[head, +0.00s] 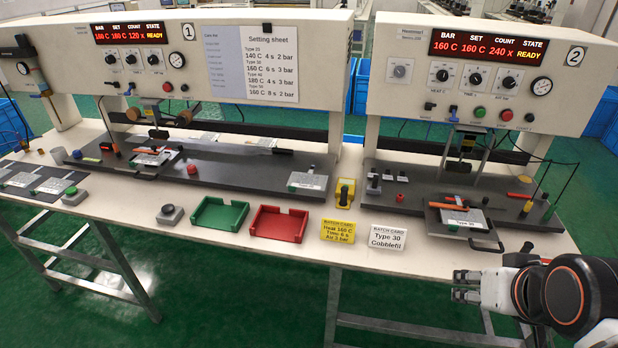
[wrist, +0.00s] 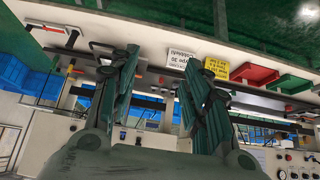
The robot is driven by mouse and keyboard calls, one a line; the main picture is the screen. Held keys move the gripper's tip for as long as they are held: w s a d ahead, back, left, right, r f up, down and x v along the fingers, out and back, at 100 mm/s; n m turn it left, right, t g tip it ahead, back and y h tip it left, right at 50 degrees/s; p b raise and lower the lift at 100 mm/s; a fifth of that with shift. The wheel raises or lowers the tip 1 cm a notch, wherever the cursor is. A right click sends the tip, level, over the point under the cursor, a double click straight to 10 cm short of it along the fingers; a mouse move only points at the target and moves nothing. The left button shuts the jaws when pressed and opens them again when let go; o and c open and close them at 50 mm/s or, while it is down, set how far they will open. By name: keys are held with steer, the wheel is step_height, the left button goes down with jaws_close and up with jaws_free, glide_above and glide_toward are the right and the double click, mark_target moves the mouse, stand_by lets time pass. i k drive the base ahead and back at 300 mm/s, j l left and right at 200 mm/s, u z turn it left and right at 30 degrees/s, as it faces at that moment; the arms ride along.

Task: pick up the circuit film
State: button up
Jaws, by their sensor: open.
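My gripper (head: 466,287) is at the lower right in the head view, in front of the bench edge and empty. In the wrist view my gripper (wrist: 157,92) shows two green-grey fingers spread apart with nothing between them. No piece can be surely told as the circuit film. Candidates are pale flat pieces on a dark mat (head: 38,184) at the far left, far from my gripper. Similar labelled pale plates lie at press 1 (head: 153,156), near the middle post (head: 307,181) and at press 2 (head: 466,217). Their fine markings are too small to read.
A green tray (head: 219,230) and a red tray (head: 278,238) sit at the front edge, looking empty. A yellow batch card (head: 338,231) and a white card (head: 388,237) stand right of them. A grey button box (head: 170,214) stands to the left. Both displays read READY.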

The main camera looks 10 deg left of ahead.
mark_target(310, 180)
steer(key=i+j, duration=0.3)
steer(key=j, duration=0.15)
steer(key=i+j, duration=0.25)
steer(key=j, duration=0.15)
steer(key=i+j, duration=0.3)
steer(key=j, duration=0.15)
steer(key=i+j, duration=0.25)
steer(key=j, duration=0.15)
